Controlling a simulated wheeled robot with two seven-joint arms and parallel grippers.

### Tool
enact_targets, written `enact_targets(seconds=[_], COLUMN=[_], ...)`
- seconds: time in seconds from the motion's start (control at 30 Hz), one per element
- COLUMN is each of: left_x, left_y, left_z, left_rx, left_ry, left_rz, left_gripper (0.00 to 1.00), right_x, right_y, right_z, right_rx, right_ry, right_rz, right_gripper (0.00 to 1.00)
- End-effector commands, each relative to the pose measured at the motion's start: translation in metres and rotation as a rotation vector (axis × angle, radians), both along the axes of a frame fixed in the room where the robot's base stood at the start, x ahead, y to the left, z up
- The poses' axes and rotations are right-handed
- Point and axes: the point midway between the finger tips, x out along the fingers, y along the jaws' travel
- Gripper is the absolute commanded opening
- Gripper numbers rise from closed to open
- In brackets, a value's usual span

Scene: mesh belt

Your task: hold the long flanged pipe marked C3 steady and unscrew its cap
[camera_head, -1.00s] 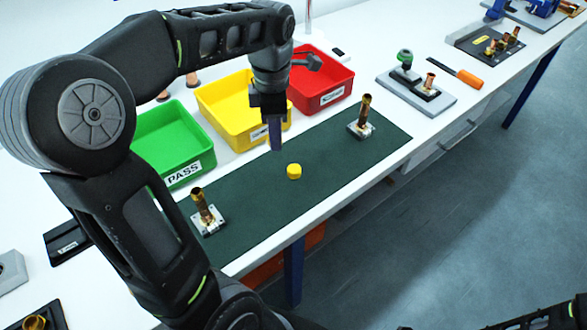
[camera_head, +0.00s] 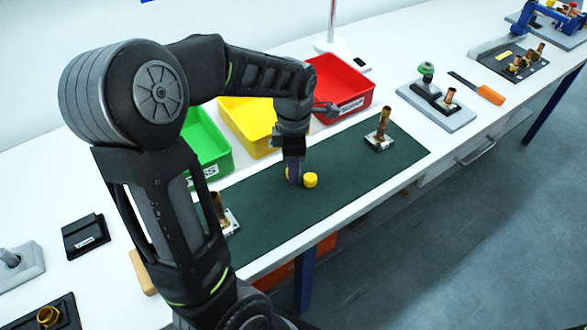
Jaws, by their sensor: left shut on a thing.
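My left gripper (camera_head: 293,178) is shut low over the middle of the dark green mat (camera_head: 330,160). A yellow piece (camera_head: 289,174), which looks like a cap, shows at its fingers, mostly hidden by them. A yellow cap (camera_head: 310,180) is on the mat just right of the fingers. A brass flanged pipe (camera_head: 384,122) stands upright on a light base at the mat's right end, with no yellow cap on top. Another brass pipe (camera_head: 218,207) stands at the left end, partly hidden by my left arm. I cannot read a C3 mark. My right gripper is not in view.
Green (camera_head: 216,150), yellow (camera_head: 232,125) and red (camera_head: 362,98) bins line the mat's back edge. A grey fixture plate (camera_head: 448,117) and an orange-handled tool (camera_head: 490,95) lie to the right. The mat between cap and right pipe is clear.

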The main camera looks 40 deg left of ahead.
Motion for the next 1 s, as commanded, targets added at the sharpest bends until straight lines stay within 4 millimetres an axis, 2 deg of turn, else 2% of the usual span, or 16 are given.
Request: enact_targets(seconds=[0.1, 0.5, 0.53, 0.77, 1.0], left_x=[0.0, 0.0, 0.0, 0.0, 0.0], left_y=[0.0, 0.0, 0.0, 0.0, 0.0], left_z=[-0.012, -0.018, -0.017, -0.016, -0.016], left_rx=[0.0, 0.001, 0.001, 0.0, 0.001], left_ry=[0.001, -0.001, -0.001, 0.0, -0.001], left_rz=[0.001, 0.001, 0.0, 0.0, 0.0], left_gripper=[0.0, 0.0, 0.31, 0.49, 0.5], right_x=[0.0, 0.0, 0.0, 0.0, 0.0], right_y=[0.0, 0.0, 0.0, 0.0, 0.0], right_z=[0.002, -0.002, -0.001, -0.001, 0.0], right_rx=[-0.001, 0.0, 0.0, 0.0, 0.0], right_ry=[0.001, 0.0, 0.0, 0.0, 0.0], right_rz=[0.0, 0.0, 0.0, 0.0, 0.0], right_gripper=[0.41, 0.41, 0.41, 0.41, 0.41])
